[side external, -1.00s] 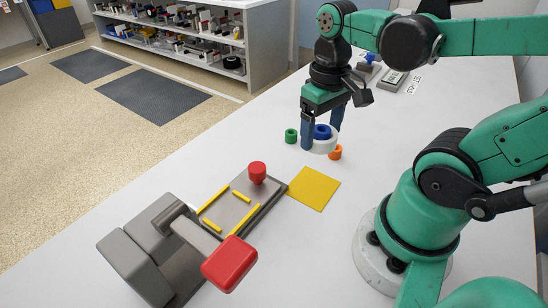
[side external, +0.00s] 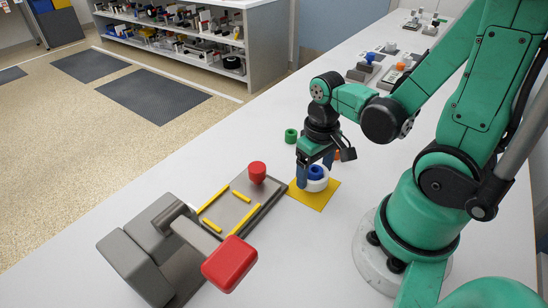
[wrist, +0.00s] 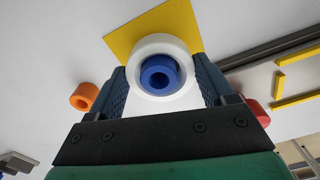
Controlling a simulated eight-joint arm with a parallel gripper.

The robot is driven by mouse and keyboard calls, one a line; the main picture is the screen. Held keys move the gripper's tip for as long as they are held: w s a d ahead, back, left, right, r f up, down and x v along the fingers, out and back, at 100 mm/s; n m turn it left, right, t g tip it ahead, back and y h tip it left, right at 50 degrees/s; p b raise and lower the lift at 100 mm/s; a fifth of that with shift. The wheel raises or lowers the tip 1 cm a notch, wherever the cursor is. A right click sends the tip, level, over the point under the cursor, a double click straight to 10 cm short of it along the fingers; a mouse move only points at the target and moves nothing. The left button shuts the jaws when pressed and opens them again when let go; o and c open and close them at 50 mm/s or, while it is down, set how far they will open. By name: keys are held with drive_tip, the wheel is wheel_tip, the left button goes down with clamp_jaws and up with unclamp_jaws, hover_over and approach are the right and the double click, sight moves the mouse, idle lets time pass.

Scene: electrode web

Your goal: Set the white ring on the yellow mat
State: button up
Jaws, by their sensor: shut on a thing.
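The white ring (side external: 317,185) is between the fingers of my gripper (side external: 315,178), over the yellow mat (side external: 312,201). My gripper is shut on the white ring. A blue ring (side external: 315,172) sits inside the white ring's hole. In the wrist view the white ring (wrist: 182,48) is gripped on both sides, with the blue ring (wrist: 160,73) at its centre and the yellow mat (wrist: 126,32) behind. I cannot tell whether the ring touches the mat or is slightly above it.
A green ring (side external: 291,136) and an orange ring (side external: 347,154) stand on the white table behind. A grey press with a red handle (side external: 229,264) and a plate with yellow strips and a red knob (side external: 257,172) lies left of the mat.

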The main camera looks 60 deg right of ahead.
drive_tip(key=shift+f, duration=0.7)
drive_tip(key=o, duration=1.2)
drive_tip(key=shift+r, duration=0.15)
drive_tip(key=shift+r, duration=5.7)
drive_tip(key=w+a+n+t, duration=0.1)
drive_tip(key=w+t, duration=0.1)
drive_tip(key=w+a+n+t, duration=0.1)
drive_tip(key=w+a+t, duration=0.1)
drive_tip(key=w, duration=0.1)
drive_tip(key=w+a+r+n+t, duration=0.1)
drive_tip(key=w+a+t, duration=0.1)
drive_tip(key=t, duration=0.1)
drive_tip(key=shift+w, duration=0.15)
